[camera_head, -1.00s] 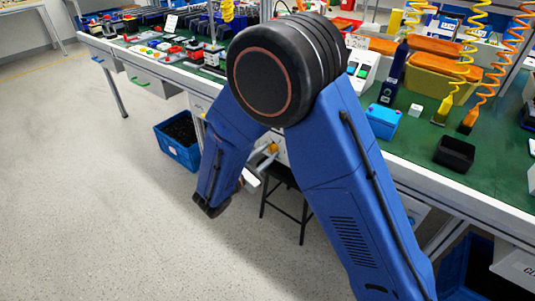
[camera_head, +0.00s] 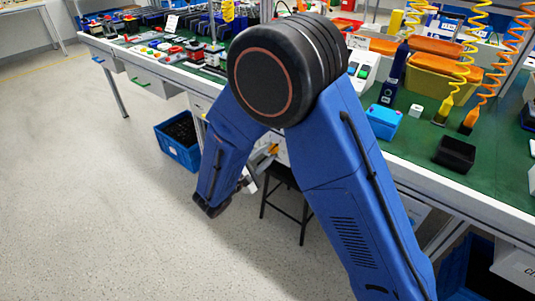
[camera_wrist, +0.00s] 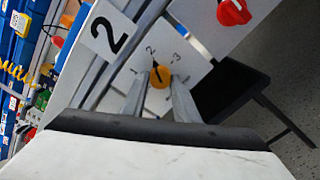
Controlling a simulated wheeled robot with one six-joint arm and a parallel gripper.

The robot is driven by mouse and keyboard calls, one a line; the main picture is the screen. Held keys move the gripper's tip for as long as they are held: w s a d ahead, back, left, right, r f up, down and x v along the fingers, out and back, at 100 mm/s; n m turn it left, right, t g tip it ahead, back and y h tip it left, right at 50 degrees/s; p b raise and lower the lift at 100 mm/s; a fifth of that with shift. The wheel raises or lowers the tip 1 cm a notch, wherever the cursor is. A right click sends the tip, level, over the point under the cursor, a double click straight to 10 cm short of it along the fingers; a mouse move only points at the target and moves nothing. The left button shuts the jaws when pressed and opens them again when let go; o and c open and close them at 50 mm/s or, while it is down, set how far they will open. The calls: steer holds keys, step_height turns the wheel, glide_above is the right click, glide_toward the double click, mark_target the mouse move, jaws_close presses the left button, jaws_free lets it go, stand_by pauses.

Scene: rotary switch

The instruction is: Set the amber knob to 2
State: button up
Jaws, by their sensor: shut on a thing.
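The amber knob (camera_wrist: 161,76) is a small round knob on a pale panel (camera_wrist: 195,72) in the wrist view. Marks 1, 2 and 3 curve around its upper side. A dark line crosses its face, roughly toward the 2; the exact setting is too small to tell. My gripper (camera_wrist: 160,88) has one finger on each side of the knob and is shut on it. In the head view my arm hides most of the panel, and a small amber spot (camera_head: 273,149) shows beside my gripper.
A red knob (camera_wrist: 233,12) sits on the panel to the upper right in the wrist view. A large number 2 label (camera_wrist: 112,35) is at the left. A black stool (camera_head: 284,177) stands below the bench, near a blue bin (camera_head: 178,143) on the floor.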

stand_by(0.5)
steer(key=o, duration=1.1)
steer(key=shift+c, duration=0.2)
steer(key=v, duration=1.7)
steer(key=shift+s+a, duration=0.2)
steer(key=shift+f, duration=0.1)
